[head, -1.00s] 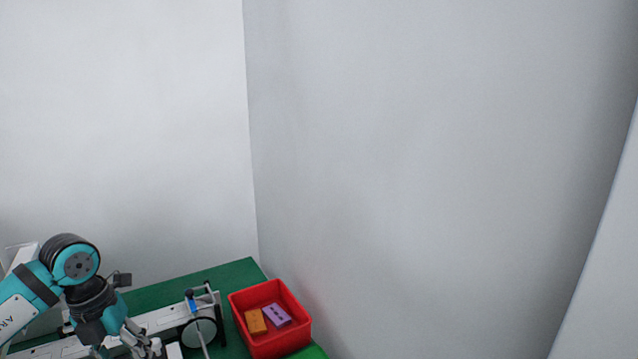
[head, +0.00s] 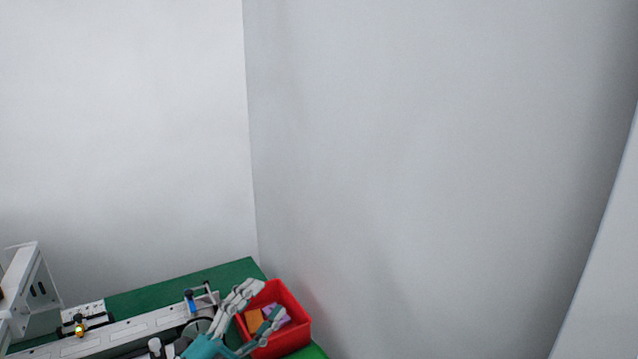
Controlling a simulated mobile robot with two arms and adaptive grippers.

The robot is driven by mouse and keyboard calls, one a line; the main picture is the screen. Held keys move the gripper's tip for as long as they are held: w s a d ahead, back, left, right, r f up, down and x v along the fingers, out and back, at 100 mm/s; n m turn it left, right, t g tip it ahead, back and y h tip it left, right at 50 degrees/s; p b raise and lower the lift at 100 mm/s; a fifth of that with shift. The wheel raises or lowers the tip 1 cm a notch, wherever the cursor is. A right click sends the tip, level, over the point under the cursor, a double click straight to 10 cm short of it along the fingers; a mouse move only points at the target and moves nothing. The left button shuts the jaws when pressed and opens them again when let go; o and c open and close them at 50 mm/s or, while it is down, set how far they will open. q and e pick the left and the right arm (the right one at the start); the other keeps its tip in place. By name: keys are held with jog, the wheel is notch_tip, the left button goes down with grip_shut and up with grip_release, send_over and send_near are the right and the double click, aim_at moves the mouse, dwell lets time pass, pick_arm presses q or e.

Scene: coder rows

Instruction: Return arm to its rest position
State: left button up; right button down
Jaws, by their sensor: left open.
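My left arm's gripper (head: 264,303) shows at the bottom of the head view, with teal and grey fingers spread apart. It is open and I see nothing between its fingers. The fingers stand in front of the left part of a red bin (head: 297,338) and hide some of it. Whether they touch the bin I cannot tell. In the bin lie an orange block (head: 254,320) and a purple block (head: 285,319), both partly covered by the fingers. The rest of the left arm is mostly out of the picture. My right gripper is not in view.
A green table (head: 225,275) fills the lower left. A long white rail machine (head: 120,332) runs along it, with a small blue part (head: 191,303) near its right end. A white frame (head: 25,285) stands at the far left. Grey walls rise close behind.

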pick_arm(q)
jog(key=s+a+f+n+g+y, duration=0.2)
jog(key=a+f+n+y, duration=0.4)
jog(key=f+n+y, duration=0.25)
jog(key=s+a+f+n+g+y, duration=0.1)
jog(key=s+a+f+n+y, duration=0.2)
jog(key=a+f+n+y, duration=0.55)
jog(key=s+d+f+n+g+h, duration=0.1)
jog(key=s+d+f+g, duration=0.1)
jog(key=s+f+g, duration=0.6)
jog(key=s+d+f+n+g+h, duration=0.1)
jog(key=s+f+g+h, duration=0.15)
jog(key=s+f, duration=0.65)
jog(key=s+f+g, duration=0.1)
jog(key=s+f, duration=0.1)
jog(key=f, duration=0.9)
jog(key=s+f+g, duration=0.1)
jog(key=s+f, duration=0.1)
jog(key=f, duration=0.9)
jog(key=s+a+f+y, duration=0.1)
jog(key=s+a+f, duration=0.2)
jog(key=s+f, duration=1.4)
jog(key=shift+s+f+m+g, duration=0.4)
jog(key=shift+g, duration=0.05)
